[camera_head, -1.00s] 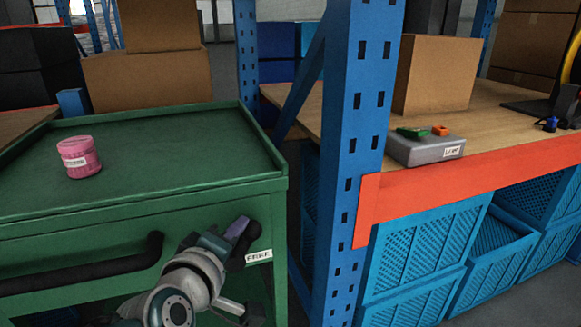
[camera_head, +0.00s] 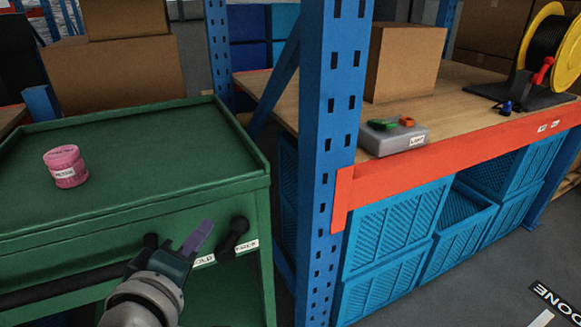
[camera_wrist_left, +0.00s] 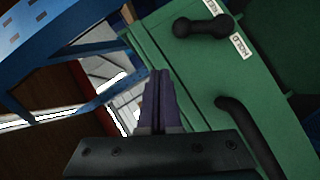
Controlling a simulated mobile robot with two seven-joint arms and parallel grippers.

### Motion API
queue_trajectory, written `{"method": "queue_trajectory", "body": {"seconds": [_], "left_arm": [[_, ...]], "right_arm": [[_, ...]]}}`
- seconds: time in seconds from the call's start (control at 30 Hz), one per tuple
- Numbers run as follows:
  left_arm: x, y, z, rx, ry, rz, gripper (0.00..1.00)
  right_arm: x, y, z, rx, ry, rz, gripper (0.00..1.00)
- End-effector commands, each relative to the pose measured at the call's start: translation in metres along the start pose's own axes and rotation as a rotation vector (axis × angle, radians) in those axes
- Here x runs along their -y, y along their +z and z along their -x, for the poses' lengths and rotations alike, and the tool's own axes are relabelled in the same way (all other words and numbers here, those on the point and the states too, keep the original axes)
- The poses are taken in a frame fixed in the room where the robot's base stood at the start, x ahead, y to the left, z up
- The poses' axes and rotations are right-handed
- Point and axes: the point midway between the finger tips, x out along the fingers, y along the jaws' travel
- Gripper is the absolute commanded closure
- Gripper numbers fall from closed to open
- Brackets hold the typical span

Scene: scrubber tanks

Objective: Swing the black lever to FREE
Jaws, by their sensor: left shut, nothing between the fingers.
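The black lever (camera_head: 233,238) is on the front of the green cart (camera_head: 150,215), at its right end. It points down between a HOLD label (camera_head: 204,260) on its left and a FREE label (camera_head: 246,246) on its right. The lever also shows in the left wrist view (camera_wrist_left: 203,27), with its end between both labels. My left gripper (camera_head: 207,223) is shut and empty, just left of the lever and apart from it. Its purple fingers also show in the left wrist view (camera_wrist_left: 161,73). My right gripper is out of view.
A black handle bar (camera_head: 75,280) runs along the cart front behind my left wrist. A pink jar (camera_head: 66,168) stands on the cart. A blue rack post (camera_head: 325,150) rises to the right. A grey box (camera_head: 395,138) with green and orange parts sits on the shelf.

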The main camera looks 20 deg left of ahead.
Motion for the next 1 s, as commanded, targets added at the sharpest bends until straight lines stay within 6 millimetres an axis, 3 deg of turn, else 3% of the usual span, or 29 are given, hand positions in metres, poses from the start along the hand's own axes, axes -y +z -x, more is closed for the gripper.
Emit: {"method": "queue_trajectory", "body": {"seconds": [0.1, 0.23, 0.8, 0.87, 1.0], "left_arm": [[-0.004, 0.000, 0.018, 0.000, -0.002, -0.001, 1.00], [-0.005, 0.000, 0.027, -0.001, -0.001, -0.001, 1.00], [-0.006, 0.000, 0.029, 0.002, 0.001, -0.004, 1.00], [-0.012, 0.001, 0.030, 0.022, 0.002, -0.024, 1.00], [-0.049, 0.009, 0.042, 0.179, 0.006, -0.189, 1.00]], "right_arm": [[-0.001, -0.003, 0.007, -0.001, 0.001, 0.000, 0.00], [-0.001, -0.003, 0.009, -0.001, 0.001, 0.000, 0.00], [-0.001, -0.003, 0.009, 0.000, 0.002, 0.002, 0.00], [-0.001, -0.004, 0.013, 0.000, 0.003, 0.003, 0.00], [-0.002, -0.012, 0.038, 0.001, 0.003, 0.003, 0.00]]}}
